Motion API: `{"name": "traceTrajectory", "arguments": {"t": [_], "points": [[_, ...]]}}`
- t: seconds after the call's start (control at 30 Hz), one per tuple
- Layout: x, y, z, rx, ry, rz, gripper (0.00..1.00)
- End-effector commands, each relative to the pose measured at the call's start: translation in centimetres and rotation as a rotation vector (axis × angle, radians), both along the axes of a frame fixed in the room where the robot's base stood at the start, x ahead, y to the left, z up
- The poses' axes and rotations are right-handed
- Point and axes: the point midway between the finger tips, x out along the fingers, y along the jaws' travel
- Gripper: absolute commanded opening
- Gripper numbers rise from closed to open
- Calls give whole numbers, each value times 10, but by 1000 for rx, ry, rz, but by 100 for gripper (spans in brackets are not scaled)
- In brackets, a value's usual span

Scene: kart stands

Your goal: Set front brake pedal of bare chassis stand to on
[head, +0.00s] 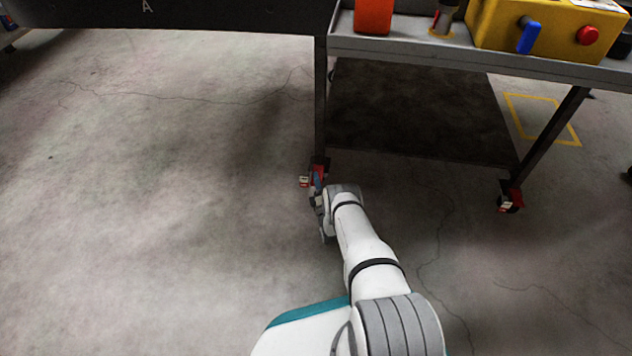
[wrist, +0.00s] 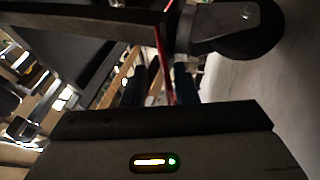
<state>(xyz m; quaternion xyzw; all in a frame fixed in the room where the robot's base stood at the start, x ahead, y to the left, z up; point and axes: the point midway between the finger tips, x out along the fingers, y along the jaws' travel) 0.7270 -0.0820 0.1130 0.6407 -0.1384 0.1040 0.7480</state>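A red brake pedal (head: 319,168) sits at the caster under the near left leg of the stand (head: 440,52). In the wrist view the pedal (wrist: 161,60) shows as a thin red strip, seen nearly edge-on. My gripper (head: 318,190) is low at this caster, partly covering it in the head view. In the wrist view my gripper (wrist: 160,85) has its two dark blue fingertips apart, with the red strip between them. I cannot tell whether they touch it. The dark caster wheel (wrist: 250,28) is at the upper right. The pedal's tilt is unclear.
Another caster with a red pedal (head: 511,195) is under the right leg. A dark lower shelf (head: 415,115) spans between the legs. A dark panel marked A (head: 180,16) is at upper left. A yellow box (head: 550,28) stands on top. The floor at left is clear.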

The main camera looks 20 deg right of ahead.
Motion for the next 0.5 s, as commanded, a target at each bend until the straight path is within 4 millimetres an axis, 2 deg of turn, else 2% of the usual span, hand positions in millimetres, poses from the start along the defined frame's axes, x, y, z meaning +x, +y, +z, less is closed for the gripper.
{"name": "traceTrajectory", "arguments": {"t": [0.17,0.27,0.5], "points": [[-11,-1,-1,1,2,-2,26],[-29,-1,0,1,5,-3,26],[-84,2,0,1,5,-2,26]]}}
